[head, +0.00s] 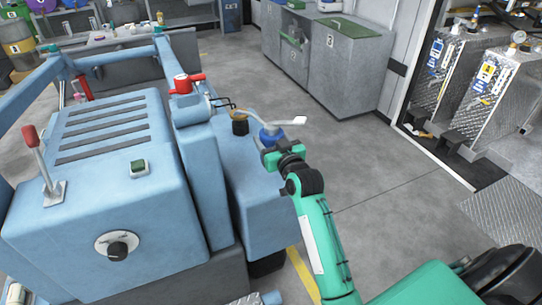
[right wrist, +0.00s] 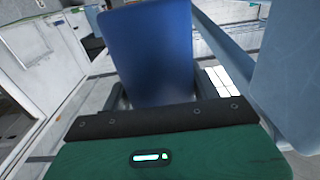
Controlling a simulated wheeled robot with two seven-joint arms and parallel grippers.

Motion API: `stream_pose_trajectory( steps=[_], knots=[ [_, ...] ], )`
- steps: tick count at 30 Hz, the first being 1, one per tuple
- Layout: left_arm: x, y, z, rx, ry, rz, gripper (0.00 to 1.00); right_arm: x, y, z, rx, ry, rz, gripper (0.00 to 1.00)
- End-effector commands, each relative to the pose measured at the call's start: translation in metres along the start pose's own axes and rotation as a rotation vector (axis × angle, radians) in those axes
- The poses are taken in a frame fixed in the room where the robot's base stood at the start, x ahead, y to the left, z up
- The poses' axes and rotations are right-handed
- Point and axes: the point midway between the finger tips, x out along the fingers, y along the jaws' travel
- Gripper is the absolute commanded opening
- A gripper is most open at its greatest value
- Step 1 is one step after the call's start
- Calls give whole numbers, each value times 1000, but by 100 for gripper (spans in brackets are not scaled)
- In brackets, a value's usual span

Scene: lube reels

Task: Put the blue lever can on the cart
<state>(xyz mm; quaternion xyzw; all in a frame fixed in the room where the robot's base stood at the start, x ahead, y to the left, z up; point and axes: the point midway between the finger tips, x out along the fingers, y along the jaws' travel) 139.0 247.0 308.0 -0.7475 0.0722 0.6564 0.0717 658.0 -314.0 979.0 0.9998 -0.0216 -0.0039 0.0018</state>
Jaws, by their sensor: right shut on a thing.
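The blue lever can (head: 270,136) is in my right gripper (head: 284,154), with a pale spout sticking out to the right. In the right wrist view the blue can (right wrist: 150,50) fills the space between the fingers, and my right gripper (right wrist: 160,110) is shut on it. The can is over or beside the right-hand low deck of a light-blue wheeled machine (head: 228,175), which looks like the cart. I cannot tell whether the can touches it. My left gripper is not in view.
A black-topped item (head: 240,126) stands on the deck close left of the can. Grey cabinets (head: 345,75) stand behind. Open floor (head: 390,190) lies to the right.

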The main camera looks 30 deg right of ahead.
Motion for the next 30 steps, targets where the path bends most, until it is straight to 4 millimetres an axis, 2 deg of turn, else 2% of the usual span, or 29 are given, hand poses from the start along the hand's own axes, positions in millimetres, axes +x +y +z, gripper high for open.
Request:
stream_pose_trajectory(
  steps=[1, 7, 12, 15, 27, 28, 30],
  knots=[
    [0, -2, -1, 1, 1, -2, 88, 0, 0, 7, 0, 0, 0, 27],
    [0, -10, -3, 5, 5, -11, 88, 0, 0, 23, 0, 1, 0, 27],
    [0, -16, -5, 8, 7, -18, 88, 0, 0, 49, 0, 0, -1, 27],
    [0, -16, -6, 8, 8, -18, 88, 0, 0, 58, 0, 2, 0, 27],
    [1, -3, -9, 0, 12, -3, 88, 0, 0, 63, 0, 4, 0, 27],
    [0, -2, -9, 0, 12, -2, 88, 0, 0, 63, 0, 1, 0, 67],
    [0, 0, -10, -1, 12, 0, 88, 0, 0, 63, 0, 1, 0, 81]
  ],
)
